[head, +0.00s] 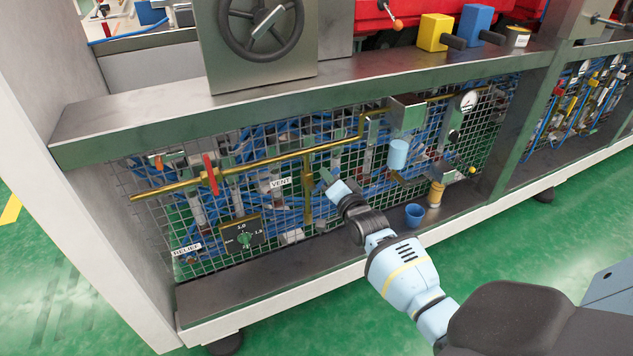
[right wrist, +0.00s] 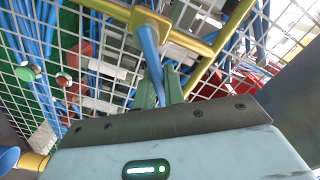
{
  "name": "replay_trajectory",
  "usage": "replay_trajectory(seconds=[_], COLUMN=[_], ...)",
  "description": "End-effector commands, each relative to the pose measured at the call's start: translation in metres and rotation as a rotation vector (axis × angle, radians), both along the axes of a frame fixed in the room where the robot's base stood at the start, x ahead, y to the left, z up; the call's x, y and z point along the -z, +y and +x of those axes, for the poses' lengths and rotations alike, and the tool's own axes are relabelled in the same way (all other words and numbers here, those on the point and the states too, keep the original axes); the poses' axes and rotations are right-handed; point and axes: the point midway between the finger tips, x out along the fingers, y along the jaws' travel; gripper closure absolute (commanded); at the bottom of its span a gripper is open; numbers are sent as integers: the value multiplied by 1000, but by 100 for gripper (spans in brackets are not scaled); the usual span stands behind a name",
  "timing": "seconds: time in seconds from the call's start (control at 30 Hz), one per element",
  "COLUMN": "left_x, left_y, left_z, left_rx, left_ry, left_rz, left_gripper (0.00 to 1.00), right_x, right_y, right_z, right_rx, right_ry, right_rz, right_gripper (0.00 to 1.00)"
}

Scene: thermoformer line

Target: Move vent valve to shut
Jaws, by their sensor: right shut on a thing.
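The VENT label (head: 280,183) hangs on the mesh panel beside the brass pipework (head: 285,160). My right gripper (head: 327,180) is just right of the label, by the pipe junction. In the right wrist view, the vent valve shows a brass body (right wrist: 150,24) on the yellow pipe and a blue lever handle (right wrist: 150,50). The handle runs down between the green fingers of my right gripper (right wrist: 160,88), which are shut on it. In the head view the gripper mostly hides the handle. My left gripper is not in view.
A red lever (head: 210,174) sits on the same pipe to the left. A blue cup (head: 414,214) and a yellow fitting (head: 436,193) stand on the lower ledge near my arm.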

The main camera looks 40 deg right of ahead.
Motion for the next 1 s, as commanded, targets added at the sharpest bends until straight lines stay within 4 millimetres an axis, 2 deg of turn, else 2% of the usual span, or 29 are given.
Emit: replay_trajectory(seconds=[0.17, 0.47, 0.77, 1.0], left_x=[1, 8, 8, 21], left_y=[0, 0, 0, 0], left_z=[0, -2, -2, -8], left_rx=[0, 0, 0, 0], left_ry=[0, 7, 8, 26], left_rz=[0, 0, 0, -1], left_gripper=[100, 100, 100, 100], right_x=[3, 17, 17, 31], right_y=[0, -6, -6, -7], right_z=[-1, -2, -2, -2], right_rx=[-2, -1, -1, -1], right_ry=[1, -64, -69, -124], right_rz=[16, 289, 309, 541], right_gripper=[100, 100, 100, 100])
